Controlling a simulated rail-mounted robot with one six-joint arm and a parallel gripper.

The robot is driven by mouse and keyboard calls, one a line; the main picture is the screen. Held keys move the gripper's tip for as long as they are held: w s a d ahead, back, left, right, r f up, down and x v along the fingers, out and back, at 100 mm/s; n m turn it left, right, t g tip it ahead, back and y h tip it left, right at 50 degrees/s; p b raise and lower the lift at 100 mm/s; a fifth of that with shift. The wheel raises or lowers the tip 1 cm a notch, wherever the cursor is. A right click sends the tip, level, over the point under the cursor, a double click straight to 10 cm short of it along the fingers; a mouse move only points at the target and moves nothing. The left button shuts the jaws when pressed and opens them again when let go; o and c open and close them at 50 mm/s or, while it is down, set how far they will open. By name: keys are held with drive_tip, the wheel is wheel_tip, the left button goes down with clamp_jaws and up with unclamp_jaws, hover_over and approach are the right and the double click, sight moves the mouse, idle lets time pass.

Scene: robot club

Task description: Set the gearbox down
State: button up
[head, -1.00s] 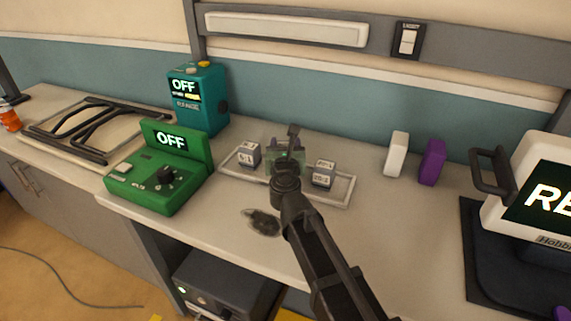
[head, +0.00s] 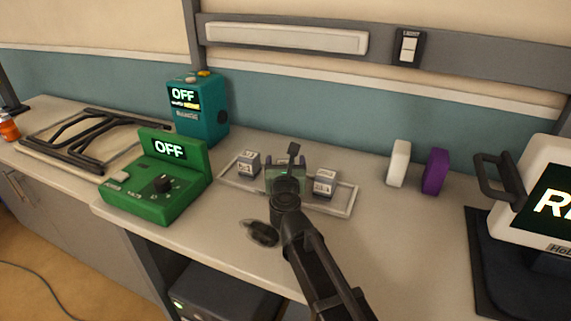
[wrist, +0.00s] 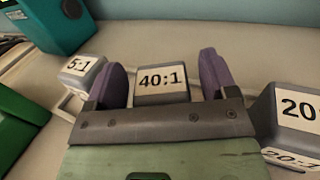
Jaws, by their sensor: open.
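My gripper (head: 287,170) points down over a light tray (head: 352,197) on the bench. In the wrist view my gripper (wrist: 162,68) is open, with two purple finger pads apart. A grey gearbox labelled 40:1 (wrist: 161,83) shows between the pads, with gaps on both sides. My gripper hides it in the head view. A gearbox labelled 5:1 (wrist: 82,72) is to its left, and it also shows in the head view (head: 248,163). A gearbox labelled 20:1 (wrist: 292,112) is to its right, and it also shows in the head view (head: 325,183).
A green device (head: 160,190) and a teal device (head: 197,105), both reading OFF, stand left of the tray. White (head: 399,163) and purple (head: 434,171) blocks and a screen unit (head: 525,190) stand right. A dark patch (head: 260,232) is on the bench front.

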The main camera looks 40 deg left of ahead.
drive_tip(key=v, duration=1.2)
drive_tip(key=shift+r, duration=0.1)
